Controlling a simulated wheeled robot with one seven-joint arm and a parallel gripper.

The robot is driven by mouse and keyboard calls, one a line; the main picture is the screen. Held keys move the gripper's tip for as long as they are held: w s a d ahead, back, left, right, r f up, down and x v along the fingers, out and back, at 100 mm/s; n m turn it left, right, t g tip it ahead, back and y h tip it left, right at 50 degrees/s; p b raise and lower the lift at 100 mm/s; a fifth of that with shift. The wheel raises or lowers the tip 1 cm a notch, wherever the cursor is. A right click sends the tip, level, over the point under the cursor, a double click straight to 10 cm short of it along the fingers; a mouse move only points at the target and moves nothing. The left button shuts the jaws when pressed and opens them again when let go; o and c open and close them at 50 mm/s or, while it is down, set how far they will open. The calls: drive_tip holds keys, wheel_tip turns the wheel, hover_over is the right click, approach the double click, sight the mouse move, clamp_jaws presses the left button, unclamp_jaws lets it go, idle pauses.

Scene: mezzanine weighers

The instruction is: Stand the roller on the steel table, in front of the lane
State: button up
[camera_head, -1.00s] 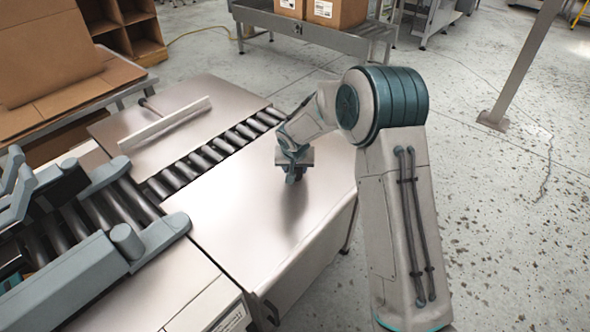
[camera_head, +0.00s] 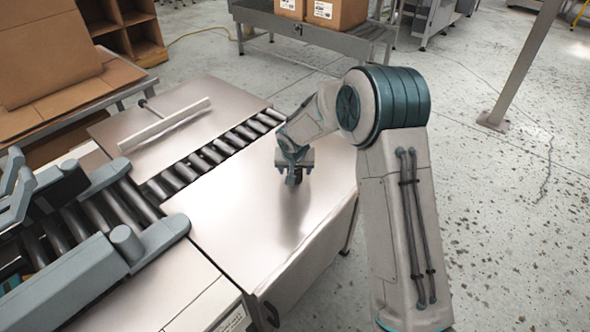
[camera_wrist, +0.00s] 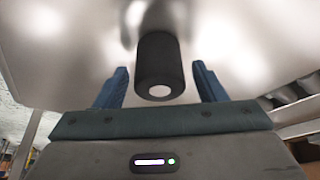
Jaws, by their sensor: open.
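The roller (camera_wrist: 158,62) is a black cylinder with a pale round spot on its near end. In the wrist view it sits between the two spread fingers of my gripper (camera_wrist: 161,86), with a gap on either side. It appears to stand upright on the steel table (camera_head: 245,225). In the head view my gripper (camera_head: 294,172) is low over the right part of this table, its fingers apart, with the dark roller just showing between them. The lane (camera_head: 215,150) is a row of dark rollers along the table's far left side.
A white bar (camera_head: 165,125) lies on the steel plate beyond the lane. A grey machine (camera_head: 75,265) with guide rails stands at left. Cardboard boxes (camera_head: 337,12) sit on a bench at the back. The table's front left is bare.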

drive_tip(key=p+v, duration=0.1)
drive_tip(key=v, duration=1)
drive_tip(key=shift+r, duration=0.15)
drive_tip(key=s+d+r, duration=0.5)
drive_tip(key=s+d, duration=0.2)
drive_tip(key=d, duration=0.1)
drive_tip(key=s+d+r+g, duration=0.1)
drive_tip(key=s+d, duration=0.4)
drive_tip(key=s, duration=0.6)
drive_tip(key=s+d+r+g, duration=0.1)
drive_tip(key=s+d, duration=0.4)
drive_tip(key=s, duration=0.7)
drive_tip(key=shift+d+r, duration=0.15)
drive_tip(key=shift+r, duration=0.55)
drive_tip(key=shift+s, duration=0.15)
